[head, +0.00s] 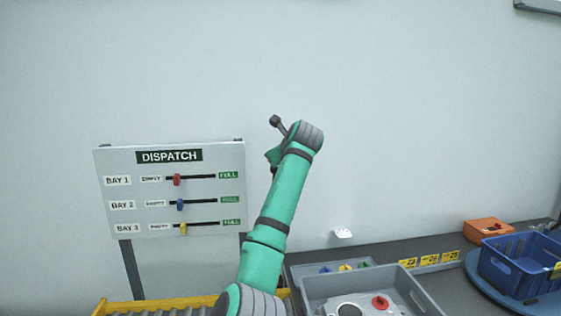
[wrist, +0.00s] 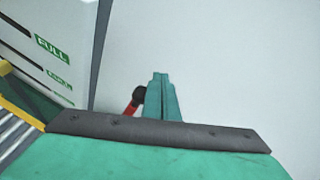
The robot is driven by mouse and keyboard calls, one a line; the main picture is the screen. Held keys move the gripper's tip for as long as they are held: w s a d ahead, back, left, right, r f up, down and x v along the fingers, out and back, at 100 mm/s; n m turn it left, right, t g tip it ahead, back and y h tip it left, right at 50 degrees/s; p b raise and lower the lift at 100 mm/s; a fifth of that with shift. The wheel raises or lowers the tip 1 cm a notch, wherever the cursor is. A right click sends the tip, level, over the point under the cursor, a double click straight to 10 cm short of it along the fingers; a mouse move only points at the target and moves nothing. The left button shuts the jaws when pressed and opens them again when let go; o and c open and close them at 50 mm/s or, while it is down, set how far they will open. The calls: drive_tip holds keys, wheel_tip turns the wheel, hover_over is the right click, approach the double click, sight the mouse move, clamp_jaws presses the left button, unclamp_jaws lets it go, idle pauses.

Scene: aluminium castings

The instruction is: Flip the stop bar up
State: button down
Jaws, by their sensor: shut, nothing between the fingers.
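In the wrist view, a red bar with a black knob (wrist: 137,96) shows just left of my gripper (wrist: 160,78); I take it for the stop bar. It looks tilted, with the knob at its upper end, and its lower part is hidden behind the gripper body. I cannot tell whether the knob touches the fingers. The fingers are together with nothing between them. In the head view, my gripper (head: 272,156) is partly hidden by my arm, in front of the wall right of the dispatch board. The red bar cannot be made out there.
The dispatch board (head: 168,218) stands at left with three sliders. A yellow-edged roller conveyor (head: 150,305) lies below it. At right, a grey bin (head: 425,297) with a casting, a blue crate (head: 505,275) and an orange box (head: 488,230) stand on the bench.

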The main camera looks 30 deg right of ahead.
wheel_tip(320, 180, up, 9)
drive_tip(key=d, duration=0.1)
drive_tip(key=shift+s+d, duration=0.25)
drive_tip(key=shift+d, duration=0.15)
